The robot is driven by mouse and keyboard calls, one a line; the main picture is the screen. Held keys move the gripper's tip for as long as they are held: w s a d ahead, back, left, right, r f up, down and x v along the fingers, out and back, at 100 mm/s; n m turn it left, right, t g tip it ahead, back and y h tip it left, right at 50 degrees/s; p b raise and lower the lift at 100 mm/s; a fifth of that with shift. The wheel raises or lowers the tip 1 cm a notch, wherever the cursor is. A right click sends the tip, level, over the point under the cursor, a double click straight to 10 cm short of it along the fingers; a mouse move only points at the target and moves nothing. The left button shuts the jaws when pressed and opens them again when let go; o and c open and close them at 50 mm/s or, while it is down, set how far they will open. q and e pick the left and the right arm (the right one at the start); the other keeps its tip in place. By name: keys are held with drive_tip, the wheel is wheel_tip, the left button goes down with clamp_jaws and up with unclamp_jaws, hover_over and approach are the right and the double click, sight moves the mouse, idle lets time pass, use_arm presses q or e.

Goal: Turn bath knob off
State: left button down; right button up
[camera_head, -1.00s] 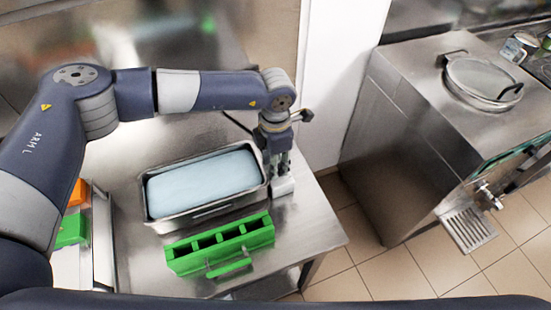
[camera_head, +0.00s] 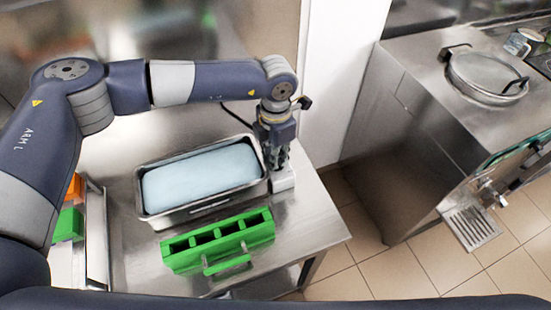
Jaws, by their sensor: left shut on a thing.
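The water bath (camera_head: 203,208) is a steel rectangular tub of pale blue liquid on a steel table. A small white-grey block (camera_head: 283,181) stands against its right side, below my left gripper (camera_head: 279,163). My left gripper points straight down and is shut on the upper part at this block, where the bath knob would be. The knob itself is hidden by the fingers. My right gripper is not in view.
A green slotted rack (camera_head: 217,243) with a handle stands in front of the bath. Orange (camera_head: 74,188) and green (camera_head: 68,225) blocks lie at the left. A steel machine (camera_head: 420,130) with a round lid (camera_head: 487,76) stands at the right, across a floor gap.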

use_arm(q)
drive_tip(key=n+b, duration=0.6)
drive_tip(key=b, duration=0.1)
drive_tip(key=n+b, duration=0.5)
drive_tip(key=b, duration=0.2)
drive_tip(key=shift+d+f+n+b, duration=0.15)
drive_tip(key=shift+d+n+b, duration=0.05)
drive_tip(key=shift+n+b, duration=0.2)
drive_tip(key=n+b, duration=0.2)
drive_tip(key=shift+n+b, duration=0.3)
drive_tip(key=shift+n, duration=0.1)
drive_tip(key=shift+d+r+n+b, duration=0.1)
drive_tip(key=shift+r+n+b, duration=0.2)
drive_tip(key=shift+n+b, duration=0.35)
drive_tip(key=shift+n, duration=0.25)
drive_tip(key=c, duration=1.6)
unclamp_jaws()
drive_tip(key=shift+c, duration=0.2)
wheel_tip(320, 180, up, 12)
